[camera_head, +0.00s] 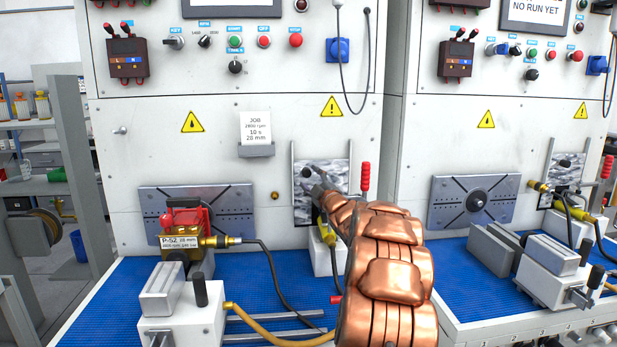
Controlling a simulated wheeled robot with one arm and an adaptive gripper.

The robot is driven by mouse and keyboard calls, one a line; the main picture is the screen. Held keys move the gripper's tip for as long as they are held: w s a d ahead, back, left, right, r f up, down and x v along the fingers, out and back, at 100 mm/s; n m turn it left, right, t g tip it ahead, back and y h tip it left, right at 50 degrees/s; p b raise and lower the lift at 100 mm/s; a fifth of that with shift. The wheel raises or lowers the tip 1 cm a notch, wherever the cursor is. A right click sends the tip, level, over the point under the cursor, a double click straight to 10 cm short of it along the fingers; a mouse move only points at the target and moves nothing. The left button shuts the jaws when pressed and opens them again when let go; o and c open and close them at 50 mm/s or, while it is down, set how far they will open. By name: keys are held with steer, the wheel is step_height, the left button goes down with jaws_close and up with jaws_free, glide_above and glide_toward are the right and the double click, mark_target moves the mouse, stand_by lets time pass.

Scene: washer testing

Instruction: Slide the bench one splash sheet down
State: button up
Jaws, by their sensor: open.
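The splash sheet (337,170) of the left bench is a grey, marbled, see-through panel between two upright rails on the white front panel. A dark round knob (307,172) shows at its upper left. My gripper (318,184) is in front of the sheet, just below and right of the knob, and is open. My copper-coloured arm comes up from the bottom and hides the sheet's lower right part. I cannot tell whether the fingers touch the knob or the sheet.
A hose and cable run across the mat. A red-handled clamp (366,176) is right of the sheet. A similar bench (455,150) stands at right.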

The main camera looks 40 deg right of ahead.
steer(key=v, duration=0.8)
steer(key=shift+a, duration=0.1)
stand_by(0.8)
steer(key=w+a+f+m+g+p, duration=0.1)
steer(key=a+f+m+g, duration=0.15)
steer(key=a, duration=0.35)
steer(key=w+a+f+m+g+p, duration=0.1)
steer(key=a+g, duration=0.2)
steer(key=a, duration=0.2)
steer(key=s+a+f+m+g+y, duration=0.1)
steer(key=s+a+f+g, duration=0.15)
steer(key=a, duration=0.25)
steer(key=s+a+f+m+g+y+p, duration=0.1)
steer(key=s+a, duration=0.2)
steer(key=a, duration=0.2)
steer(key=s+a+f+m+g, duration=0.1)
steer(key=s+a+f+g, duration=0.15)
steer(key=a, duration=0.25)
steer(key=s+a+f+g+y+p, duration=0.1)
steer(key=s+a+g, duration=0.2)
steer(key=s+a, duration=0.4)
steer(key=s+a+f+m+g+y, duration=0.1)
steer(key=s+a, duration=0.6)
steer(key=s, duration=0.8)
steer(key=s+a+f+g+y+p, duration=0.1)
steer(key=s+a+f+g+y, duration=0.1)
steer(key=s+a+g, duration=0.3)
steer(key=s+a, duration=0.3)
steer(key=s, duration=0.3)
steer(key=shift+g+p, duration=0.35)
